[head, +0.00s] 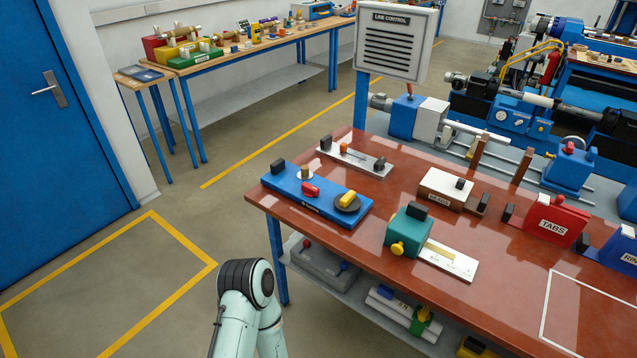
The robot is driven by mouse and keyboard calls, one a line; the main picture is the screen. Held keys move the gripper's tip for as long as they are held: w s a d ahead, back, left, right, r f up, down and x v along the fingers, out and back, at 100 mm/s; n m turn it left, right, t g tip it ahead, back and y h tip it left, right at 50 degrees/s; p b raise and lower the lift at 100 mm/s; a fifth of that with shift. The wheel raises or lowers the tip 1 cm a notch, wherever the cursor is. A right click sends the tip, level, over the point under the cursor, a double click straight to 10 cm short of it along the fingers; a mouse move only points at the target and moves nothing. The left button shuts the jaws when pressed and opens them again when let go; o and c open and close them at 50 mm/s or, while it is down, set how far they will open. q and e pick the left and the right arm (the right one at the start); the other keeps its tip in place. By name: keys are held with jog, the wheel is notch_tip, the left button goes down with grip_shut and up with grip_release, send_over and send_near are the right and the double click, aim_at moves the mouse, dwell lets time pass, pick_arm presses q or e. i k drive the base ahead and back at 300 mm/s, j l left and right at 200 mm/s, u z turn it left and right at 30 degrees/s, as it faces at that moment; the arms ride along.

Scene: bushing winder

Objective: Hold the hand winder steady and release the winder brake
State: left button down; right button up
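What looks like the hand winder (290,192) is a blue block at the left front corner of the red-brown table. On it are a black block (278,166), a tan spool-like cylinder (305,173), a red lever-like piece (310,189) and a dark disc with a yellow knob (347,199). Its small label is too small to read. I cannot tell for sure which part is the brake. Neither gripper shows in the head view; only a pale green arm link of mine is at the bottom, apart from the table.
The red-brown table (400,285) also holds a metal bar fixture (368,165), a teal block with yellow knob (408,231), a white-topped box (446,188) and a red TABS bin (557,222). A LINE CONTROL panel (393,42) stands behind. Floor at left is clear.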

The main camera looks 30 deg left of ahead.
aim_at(309, 190)
jog(key=i+j, duration=0.15)
jog(key=j, duration=0.35)
jog(key=i+j+z, duration=0.15)
jog(key=j, duration=0.4)
jog(key=i+j, duration=0.1)
jog(key=j, duration=0.4)
jog(key=i+j+z, duration=0.15)
jog(key=j, duration=0.4)
